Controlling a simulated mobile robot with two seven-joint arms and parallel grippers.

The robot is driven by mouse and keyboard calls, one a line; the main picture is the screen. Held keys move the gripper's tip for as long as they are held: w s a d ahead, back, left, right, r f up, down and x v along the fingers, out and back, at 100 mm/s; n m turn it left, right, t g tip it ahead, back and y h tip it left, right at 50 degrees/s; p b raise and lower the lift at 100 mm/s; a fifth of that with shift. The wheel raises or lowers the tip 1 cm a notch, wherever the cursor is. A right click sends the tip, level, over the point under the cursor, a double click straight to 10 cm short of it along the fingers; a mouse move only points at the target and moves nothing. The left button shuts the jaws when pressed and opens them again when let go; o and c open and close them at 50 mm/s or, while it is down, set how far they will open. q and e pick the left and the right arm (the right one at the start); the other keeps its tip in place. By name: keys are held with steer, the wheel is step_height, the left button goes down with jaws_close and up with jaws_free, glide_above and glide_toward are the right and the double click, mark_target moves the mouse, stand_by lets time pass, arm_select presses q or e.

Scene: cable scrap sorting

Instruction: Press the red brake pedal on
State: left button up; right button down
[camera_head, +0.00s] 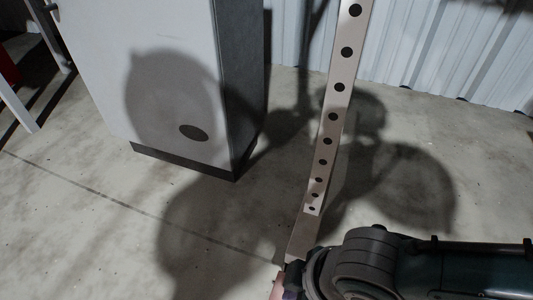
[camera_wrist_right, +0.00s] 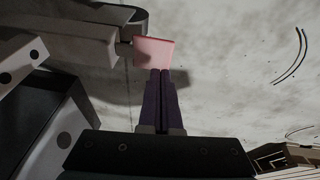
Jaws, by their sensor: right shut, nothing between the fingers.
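The red brake pedal (camera_wrist_right: 154,52) shows as a pinkish-red plate in the right wrist view, joined on its left to a dark rounded arm. A small pinkish part of it (camera_head: 276,288) shows at the bottom of the head view, mostly hidden by my right arm. My right gripper (camera_wrist_right: 160,72) is shut and empty, its dark purple fingers side by side. The fingertips are at the pedal's near edge in the picture; I cannot tell whether they touch it. My left gripper is not in view.
A tall beige post with round holes (camera_head: 333,117) rises beside my right arm. A grey cabinet (camera_head: 160,60) stands at the back left, before a corrugated wall (camera_head: 450,50). The concrete floor (camera_head: 110,220) is open at the left, with dark shadows across it.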

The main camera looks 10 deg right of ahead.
arm_select(q)
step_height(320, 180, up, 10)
steer(key=p, duration=0.8)
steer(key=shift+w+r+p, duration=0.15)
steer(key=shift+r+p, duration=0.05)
steer(key=shift+p, duration=0.15)
arm_select(e)
steer(key=s+a+v, duration=0.1)
steer(key=a+v, duration=0.1)
steer(key=v, duration=0.8)
steer(key=shift+d+r, duration=0.3)
steer(key=shift+d, duration=0.2)
steer(key=shift+s, duration=0.15)
